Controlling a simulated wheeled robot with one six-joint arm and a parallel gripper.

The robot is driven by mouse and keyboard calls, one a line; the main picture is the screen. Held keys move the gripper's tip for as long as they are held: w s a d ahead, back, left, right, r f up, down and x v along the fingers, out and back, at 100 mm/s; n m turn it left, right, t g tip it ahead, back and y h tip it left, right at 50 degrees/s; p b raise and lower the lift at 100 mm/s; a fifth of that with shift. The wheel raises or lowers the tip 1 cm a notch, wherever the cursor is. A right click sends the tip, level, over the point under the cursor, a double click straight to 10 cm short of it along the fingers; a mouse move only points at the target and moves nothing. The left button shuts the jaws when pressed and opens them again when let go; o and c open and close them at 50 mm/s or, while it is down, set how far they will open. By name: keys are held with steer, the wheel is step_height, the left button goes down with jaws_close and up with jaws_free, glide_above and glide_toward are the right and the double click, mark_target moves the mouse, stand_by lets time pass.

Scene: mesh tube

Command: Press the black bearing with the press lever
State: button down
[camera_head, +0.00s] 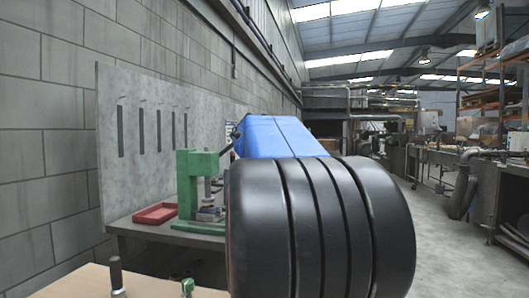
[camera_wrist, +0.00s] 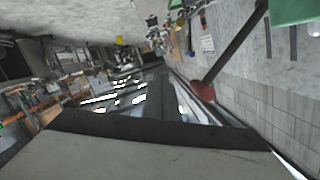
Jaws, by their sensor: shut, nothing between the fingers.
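The green press (camera_head: 187,187) stands on the workbench at left centre in the head view. Its dark lever (camera_head: 226,149) runs up to the right until my blue and black arm hides it. In the wrist view, which is upside down, the lever (camera_wrist: 238,48) reaches from the green press (camera_wrist: 291,10) at top right to a red knob (camera_wrist: 203,88). My gripper (camera_wrist: 155,126) shows as a grey and black shape at the bottom, shut and empty. It appears apart from the knob; the depth is unclear. Small parts sit at the press base; I cannot pick out the black bearing.
A red tray (camera_head: 157,214) lies left of the press on the grey workbench (camera_head: 140,229). A slotted grey panel (camera_head: 150,95) stands behind. A wooden top (camera_head: 75,283) in front holds a dark-handled item (camera_head: 116,274) and a green-topped one (camera_head: 187,286). The right-hand floor is open.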

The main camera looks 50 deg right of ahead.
steer(key=r+v, duration=0.1)
steer(key=v, duration=0.6)
steer(key=shift+s+a, duration=0.15)
steer(key=shift+s, duration=0.1)
steer(key=shift+r, duration=0.1)
stand_by(0.5)
